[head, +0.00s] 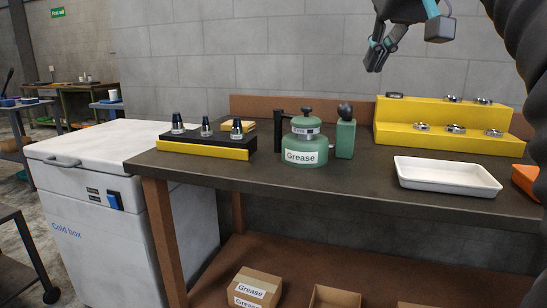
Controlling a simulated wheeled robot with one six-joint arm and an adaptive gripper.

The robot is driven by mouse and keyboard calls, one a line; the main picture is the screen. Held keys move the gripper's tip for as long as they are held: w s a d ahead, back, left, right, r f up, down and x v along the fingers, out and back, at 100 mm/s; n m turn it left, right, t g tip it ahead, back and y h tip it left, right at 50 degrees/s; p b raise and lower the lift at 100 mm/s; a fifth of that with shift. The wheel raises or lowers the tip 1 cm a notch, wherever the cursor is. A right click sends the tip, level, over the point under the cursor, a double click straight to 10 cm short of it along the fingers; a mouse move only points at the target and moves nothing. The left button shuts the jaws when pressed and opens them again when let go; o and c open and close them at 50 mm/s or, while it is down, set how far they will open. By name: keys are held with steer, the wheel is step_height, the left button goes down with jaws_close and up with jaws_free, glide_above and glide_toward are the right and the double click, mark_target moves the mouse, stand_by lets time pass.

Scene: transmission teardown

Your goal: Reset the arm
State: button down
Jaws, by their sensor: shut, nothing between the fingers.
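My gripper (376,62) is in the head view at the upper right, high above the back of the workbench (330,187). Its fingers point down and are shut, with nothing held between them. It is clear of everything on the bench. Part of my arm fills the right edge of the view and hides what is behind it.
On the bench stand a black and yellow holder (205,150), a green grease pot (305,150), a white tray (445,190) and a yellow stepped rack (390,125) with several metal rings. A white cold box (75,190) stands left. Cardboard boxes (262,282) lie below.

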step_height(320, 180, down, 18)
steer(key=w+d+f+m+g, duration=0.1)
steer(key=w+m, duration=0.1)
steer(key=s+a+f+g+h, duration=0.1)
steer(key=s+f, duration=1.8)
steer(key=f, duration=0.4)
steer(key=shift+s+a+f, duration=0.2)
steer(key=shift+a+f, duration=0.05)
steer(key=shift+a, duration=0.05)
steer(key=shift+n, duration=0.3)
